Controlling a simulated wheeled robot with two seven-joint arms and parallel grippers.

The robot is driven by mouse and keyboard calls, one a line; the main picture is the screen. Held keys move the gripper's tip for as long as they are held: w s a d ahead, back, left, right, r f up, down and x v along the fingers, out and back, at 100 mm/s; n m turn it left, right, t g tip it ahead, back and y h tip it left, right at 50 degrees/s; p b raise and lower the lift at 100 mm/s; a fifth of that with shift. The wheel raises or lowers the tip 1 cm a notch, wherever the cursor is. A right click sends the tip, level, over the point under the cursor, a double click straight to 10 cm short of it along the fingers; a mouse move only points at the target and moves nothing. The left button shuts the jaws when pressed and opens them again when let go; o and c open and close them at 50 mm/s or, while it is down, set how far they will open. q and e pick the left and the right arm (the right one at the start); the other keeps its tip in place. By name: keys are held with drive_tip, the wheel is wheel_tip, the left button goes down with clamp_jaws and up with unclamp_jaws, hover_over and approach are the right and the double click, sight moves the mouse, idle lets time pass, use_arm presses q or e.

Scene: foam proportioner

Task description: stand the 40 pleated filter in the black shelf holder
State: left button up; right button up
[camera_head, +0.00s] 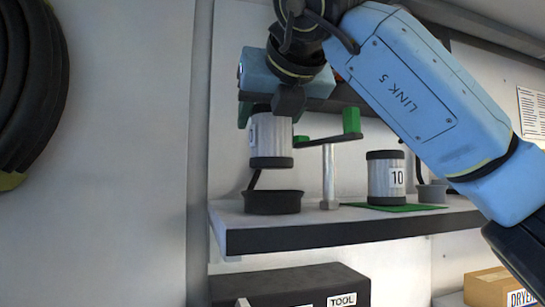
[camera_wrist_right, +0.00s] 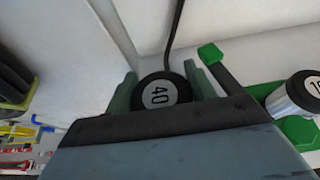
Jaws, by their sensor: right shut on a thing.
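The 40 pleated filter (camera_head: 271,142) is a pale ribbed cylinder with dark end caps. It hangs upright in my right gripper (camera_head: 268,112), which is shut on its upper end. In the right wrist view its top label "40" (camera_wrist_right: 158,94) shows between the fingers. The black shelf holder (camera_head: 272,202) is a low round cup on the shelf, directly below the filter in the head view. A gap shows between the filter's lower cap and the cup's rim. The inside of the cup is hidden. My left gripper is not in view.
A filter marked 10 (camera_head: 385,178) stands on a green mat (camera_head: 408,208) farther right. The shelf's front edge (camera_head: 350,236) is dark. A black tool box (camera_head: 290,285) sits below.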

sight(269, 149)
drive_tip(key=shift+f, duration=0.4)
wheel_tip(269, 149, down, 3)
drive_tip(key=shift+w+f, duration=0.1)
drive_tip(key=shift+f, duration=0.4)
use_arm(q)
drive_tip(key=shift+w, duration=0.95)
use_arm(e)
drive_tip(key=shift+f+b, duration=0.3)
drive_tip(key=shift+b, duration=0.15)
drive_tip(key=o, duration=1)
drive_tip(key=shift+r, duration=0.1)
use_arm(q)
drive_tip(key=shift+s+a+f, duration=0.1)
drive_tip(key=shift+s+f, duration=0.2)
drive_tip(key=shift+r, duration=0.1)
use_arm(e)
drive_tip(key=shift+r, duration=0.1)
